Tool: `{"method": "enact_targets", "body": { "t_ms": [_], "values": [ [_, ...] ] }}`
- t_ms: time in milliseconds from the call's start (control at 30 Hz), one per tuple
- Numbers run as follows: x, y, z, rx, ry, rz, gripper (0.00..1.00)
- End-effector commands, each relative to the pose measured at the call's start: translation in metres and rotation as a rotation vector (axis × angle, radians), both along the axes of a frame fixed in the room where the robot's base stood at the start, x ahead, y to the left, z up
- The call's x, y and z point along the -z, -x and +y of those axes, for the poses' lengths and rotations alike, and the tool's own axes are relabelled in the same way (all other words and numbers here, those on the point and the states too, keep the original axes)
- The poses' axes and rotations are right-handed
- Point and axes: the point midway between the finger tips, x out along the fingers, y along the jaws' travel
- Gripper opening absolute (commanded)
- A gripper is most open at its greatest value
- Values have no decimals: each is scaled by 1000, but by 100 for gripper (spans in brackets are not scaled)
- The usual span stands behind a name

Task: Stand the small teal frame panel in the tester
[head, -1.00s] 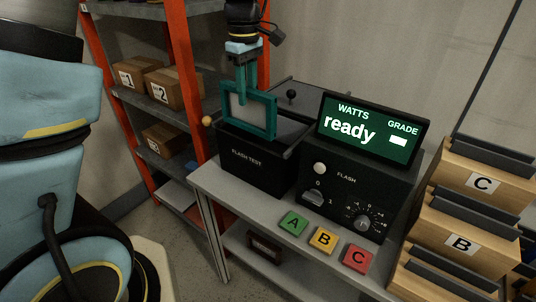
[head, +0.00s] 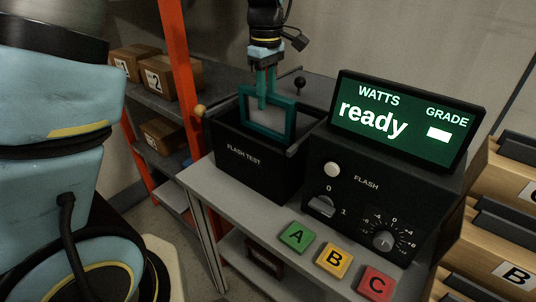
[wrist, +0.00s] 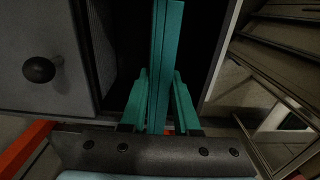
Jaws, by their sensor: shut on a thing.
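The small teal frame panel (head: 249,126) hangs upright in my gripper (head: 265,100), which is shut on its top edge. In the head view the panel is over the open black box of the tester (head: 250,170), marked FLASH TEST, and its lower edge is near or just below the front rim. I cannot tell whether it touches the bottom of the box. In the wrist view the panel's edge (wrist: 165,50) runs up between the two teal fingers (wrist: 158,112), with the dark inside of the tester around it.
The display unit (head: 408,112) reads "ready" and stands right of the tester. The tester's lid with a black knob (head: 299,82) is open behind it. Green, yellow and red buttons A (head: 297,237), B (head: 333,260) and C (head: 376,284) line the bench front. Shelves with boxes stand left.

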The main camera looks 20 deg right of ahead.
Motion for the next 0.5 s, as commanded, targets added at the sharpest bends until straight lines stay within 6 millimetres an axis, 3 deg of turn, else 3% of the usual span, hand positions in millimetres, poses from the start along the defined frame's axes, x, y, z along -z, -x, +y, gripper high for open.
{"method": "enact_targets", "body": {
  "t_ms": [200, 500],
  "values": [
    [38, 0, 1, -1, -3, 2, 0],
    [72, 0, 1, -2, -3, 2, 0]
  ]
}}
